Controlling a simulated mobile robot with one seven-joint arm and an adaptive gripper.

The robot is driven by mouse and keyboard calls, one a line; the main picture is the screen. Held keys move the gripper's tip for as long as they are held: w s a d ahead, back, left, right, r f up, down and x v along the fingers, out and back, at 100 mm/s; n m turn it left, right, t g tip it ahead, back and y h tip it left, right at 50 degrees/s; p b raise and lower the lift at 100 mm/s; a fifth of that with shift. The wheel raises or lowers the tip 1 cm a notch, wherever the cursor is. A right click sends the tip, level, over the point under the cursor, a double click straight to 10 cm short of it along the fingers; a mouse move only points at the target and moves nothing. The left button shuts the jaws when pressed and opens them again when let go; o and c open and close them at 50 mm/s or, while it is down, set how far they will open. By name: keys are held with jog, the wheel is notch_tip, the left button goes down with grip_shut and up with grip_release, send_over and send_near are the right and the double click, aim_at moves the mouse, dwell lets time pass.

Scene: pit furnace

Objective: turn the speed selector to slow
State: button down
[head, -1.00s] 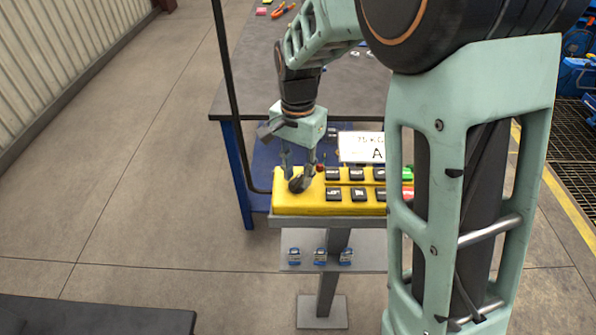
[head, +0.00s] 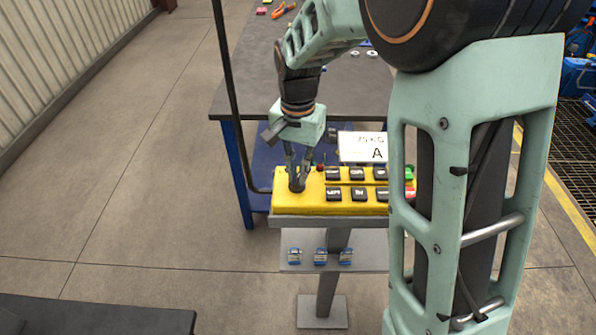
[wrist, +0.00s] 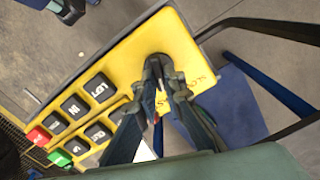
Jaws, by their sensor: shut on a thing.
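The yellow control pendant (head: 318,208) lies on a grey stand, with black push buttons in two rows and a dark round speed selector at its left end. My gripper (head: 297,188) points down at that left end, its fingers shut on the selector, which they mostly hide. In the wrist view, the fingertips (wrist: 158,66) close over the dark selector knob (wrist: 158,58) near the end of the yellow face (wrist: 130,50). Dark lettering beside the knob is partly covered by the fingers, and the knob's pointing direction cannot be read.
A white card reading 75 KG A (head: 362,147) stands behind the pendant. A red button (head: 320,168) sits near its back edge. A dark upright pole (head: 228,80) rises at left by the workbench (head: 345,85). Padlock-like items (head: 320,256) sit on the lower shelf.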

aim_at(296, 177)
jog(key=n, duration=0.5)
jog(key=shift+a+n, duration=0.1)
jog(key=shift+n, duration=0.2)
jog(key=shift+a+r+n, duration=0.1)
jog(key=shift+a+n, duration=0.05)
jog(key=shift+n, duration=2.05)
jog(key=c, duration=2)
grip_release()
notch_tip(296, 177, up, 12)
